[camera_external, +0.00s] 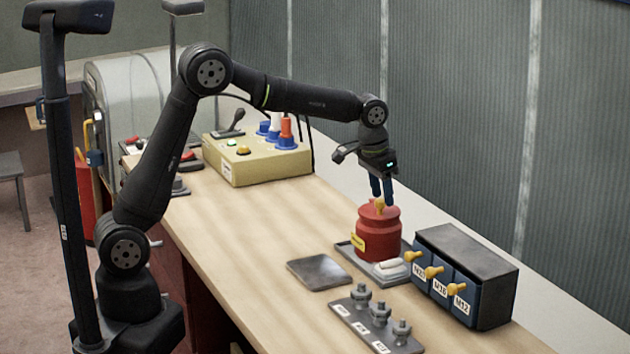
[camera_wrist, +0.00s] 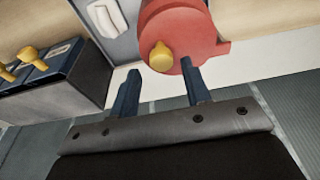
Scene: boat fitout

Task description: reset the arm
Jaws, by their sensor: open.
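My gripper (camera_external: 381,190) is above the workbench, pointing down, directly over a red canister (camera_external: 377,235) with a yellow knob (camera_external: 380,206) on its lid. In the wrist view my gripper (camera_wrist: 160,95) shows two dark blue fingers set apart, with nothing held between them. The red canister (camera_wrist: 190,28) and its yellow knob (camera_wrist: 160,56) lie just beyond the fingertips there. I cannot tell whether a finger touches the canister. The canister stands upright on a grey tray (camera_external: 350,252), with a white block (camera_external: 391,266) beside it.
A dark box (camera_external: 466,272) with yellow-handled, labelled drawers stands right of the canister. A rack (camera_external: 375,325) with several metal fittings and a flat grey plate (camera_external: 319,272) lie in front. A beige control box (camera_external: 255,160) stands at the back left. Bare bench (camera_external: 240,225) lies left of the plate.

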